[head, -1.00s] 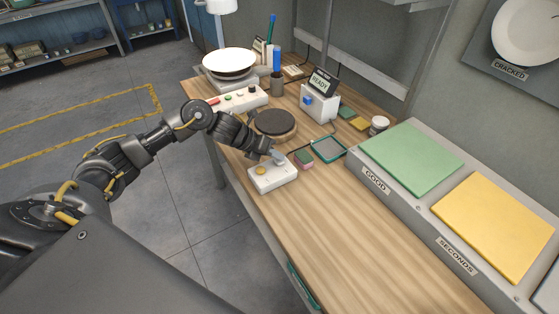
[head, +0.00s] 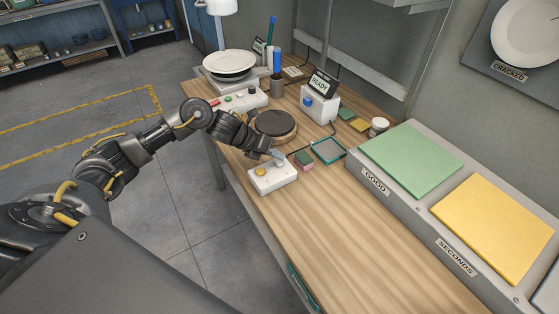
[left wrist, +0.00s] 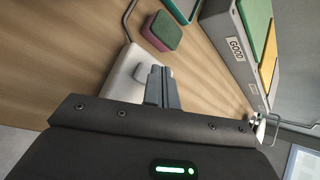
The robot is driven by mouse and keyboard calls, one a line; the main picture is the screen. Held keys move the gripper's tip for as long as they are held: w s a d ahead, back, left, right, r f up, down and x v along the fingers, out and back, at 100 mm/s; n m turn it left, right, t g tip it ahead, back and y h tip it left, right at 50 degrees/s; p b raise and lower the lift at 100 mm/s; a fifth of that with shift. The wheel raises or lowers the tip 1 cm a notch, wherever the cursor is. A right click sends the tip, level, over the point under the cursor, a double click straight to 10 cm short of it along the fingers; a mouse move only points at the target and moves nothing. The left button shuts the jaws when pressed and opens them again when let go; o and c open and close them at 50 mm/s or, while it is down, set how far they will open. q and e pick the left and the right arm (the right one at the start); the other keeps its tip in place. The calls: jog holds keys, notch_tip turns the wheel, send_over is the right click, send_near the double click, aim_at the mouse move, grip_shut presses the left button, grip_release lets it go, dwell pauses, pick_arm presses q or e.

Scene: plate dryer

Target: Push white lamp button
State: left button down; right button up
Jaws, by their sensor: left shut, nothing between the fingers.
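A white control box (head: 273,182) sits near the left edge of the wooden bench, with a round yellow button (head: 261,171) on top. My left gripper (head: 277,156) is shut and empty, its fingertips down at the far right end of the box. In the left wrist view the shut fingers (left wrist: 160,86) point at the box (left wrist: 124,72), and a pale white knob-like part, likely the white button (left wrist: 169,72), shows partly beside them. I cannot tell whether the fingers touch it. A white lamp (head: 220,6) stands behind a plate (head: 230,62). My right gripper is out of view.
A pink-and-green sponge block (head: 304,160) and a teal-rimmed tray (head: 328,150) lie just right of the box. A dark round turntable (head: 274,123) is behind. A grey stand (head: 409,205) with green and yellow pads lines the right. The bench front is clear.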

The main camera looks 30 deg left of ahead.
aim_at(276, 163)
pick_arm(q)
notch_tip(276, 163, up, 6)
jog(key=p, duration=0.3)
jog(key=shift+p, duration=0.35)
dwell(0.5)
